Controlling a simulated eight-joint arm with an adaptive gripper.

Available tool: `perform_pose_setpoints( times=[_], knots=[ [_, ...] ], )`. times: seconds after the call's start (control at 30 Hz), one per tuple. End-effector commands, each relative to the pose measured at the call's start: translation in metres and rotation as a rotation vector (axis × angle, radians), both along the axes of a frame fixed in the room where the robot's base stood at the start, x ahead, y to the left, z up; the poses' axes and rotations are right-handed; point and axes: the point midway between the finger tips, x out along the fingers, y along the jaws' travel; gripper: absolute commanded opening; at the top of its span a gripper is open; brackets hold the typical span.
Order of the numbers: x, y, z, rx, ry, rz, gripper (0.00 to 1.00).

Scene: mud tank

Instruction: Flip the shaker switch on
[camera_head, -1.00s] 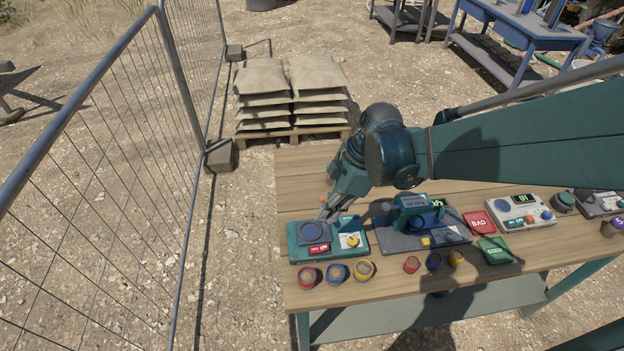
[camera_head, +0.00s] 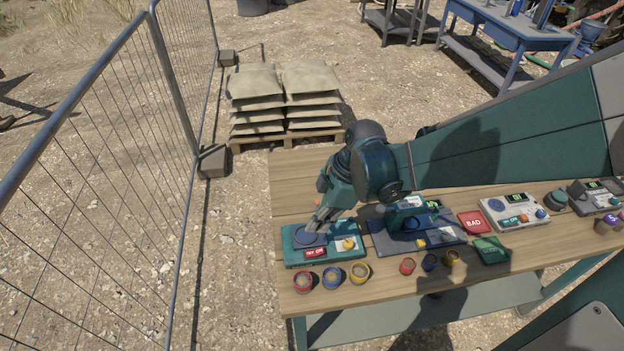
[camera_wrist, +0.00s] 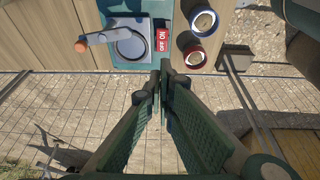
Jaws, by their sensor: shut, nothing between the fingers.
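The teal shaker (camera_head: 293,254) sits at the left end of the wooden bench, with a round dark platform (camera_head: 308,239) and a yellow knob (camera_head: 348,244). Its red switch (camera_head: 316,252), marked OFF and ON, is on the front edge. The switch (camera_wrist: 163,40) also shows in the wrist view; which side is pressed cannot be told. My gripper (camera_head: 313,227) is shut and empty, pointing down over the shaker's platform, just behind the switch. In the wrist view the fingertips (camera_wrist: 161,78) appear close to the switch; contact cannot be told.
Several small jars, such as the red one (camera_head: 303,281), stand in front of the shaker. A dark device (camera_head: 380,236) is just to its right, partly behind my arm. A red BAD pad (camera_head: 473,222) and a green pad (camera_head: 491,250) lie further right. A wire fence (camera_head: 100,190) stands left.

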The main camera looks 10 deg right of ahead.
Motion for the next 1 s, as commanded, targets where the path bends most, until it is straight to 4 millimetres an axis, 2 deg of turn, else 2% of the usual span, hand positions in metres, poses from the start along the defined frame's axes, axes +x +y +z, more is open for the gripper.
perform_pose_setpoints(
  times=[0.6,1.0],
  knots=[
    [0.000,0.021,-0.062,0.000,0.000,0.001,0.00],
    [0.000,0.005,-0.090,0.000,-0.001,0.000,0.00]
  ],
)
